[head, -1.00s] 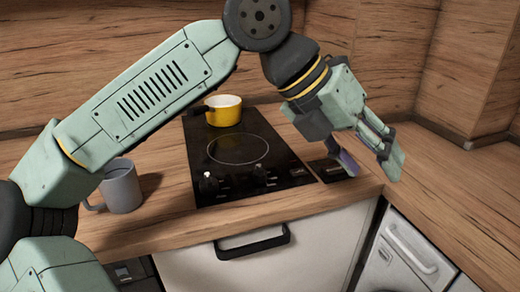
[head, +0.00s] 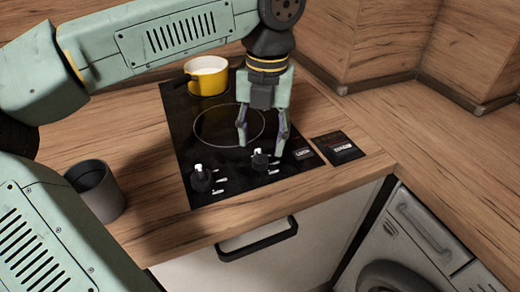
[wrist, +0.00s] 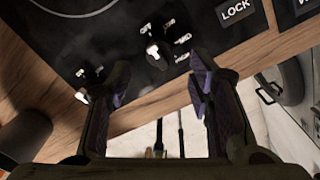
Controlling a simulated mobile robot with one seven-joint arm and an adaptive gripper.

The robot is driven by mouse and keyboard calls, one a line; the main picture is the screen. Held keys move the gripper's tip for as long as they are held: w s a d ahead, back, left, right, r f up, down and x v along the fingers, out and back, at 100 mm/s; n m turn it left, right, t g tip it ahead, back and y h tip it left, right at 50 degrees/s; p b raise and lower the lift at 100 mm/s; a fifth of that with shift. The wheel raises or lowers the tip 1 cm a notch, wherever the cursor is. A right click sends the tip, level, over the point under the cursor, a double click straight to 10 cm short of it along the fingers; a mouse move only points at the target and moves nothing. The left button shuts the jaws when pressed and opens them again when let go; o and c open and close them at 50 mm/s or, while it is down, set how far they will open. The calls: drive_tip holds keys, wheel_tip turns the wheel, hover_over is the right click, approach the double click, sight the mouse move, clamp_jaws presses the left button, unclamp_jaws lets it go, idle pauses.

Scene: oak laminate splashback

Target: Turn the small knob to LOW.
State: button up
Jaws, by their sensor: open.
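Two dark knobs with white pointers stand on the front of the black cooktop (head: 182,130): a left knob (head: 201,179) and a right knob (head: 260,160). They also show in the wrist view, the left knob (wrist: 82,94) and the right knob (wrist: 154,50). I cannot tell surely which is the smaller. My gripper (head: 262,145) points down, open and empty, close to the right knob. In the wrist view its fingers (wrist: 160,78) are apart, with the right knob ahead between their lines and no visible contact.
A yellow pot (head: 207,80) stands at the cooktop's back. A grey mug (head: 95,190) stands on the counter at the left. A LOCK label (wrist: 235,10) and a separate dark panel (head: 338,147) lie right of the knobs. A drawer handle (head: 256,240) is below the counter edge.

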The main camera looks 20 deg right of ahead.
sight(261, 154)
wheel_tip(261, 154, down, 5)
drive_tip(key=shift+f+p, duration=0.1)
drive_tip(key=shift+p, duration=0.25)
drive_tip(key=shift+w, duration=0.1)
drive_tip(key=shift+c, duration=0.4)
clamp_jaws()
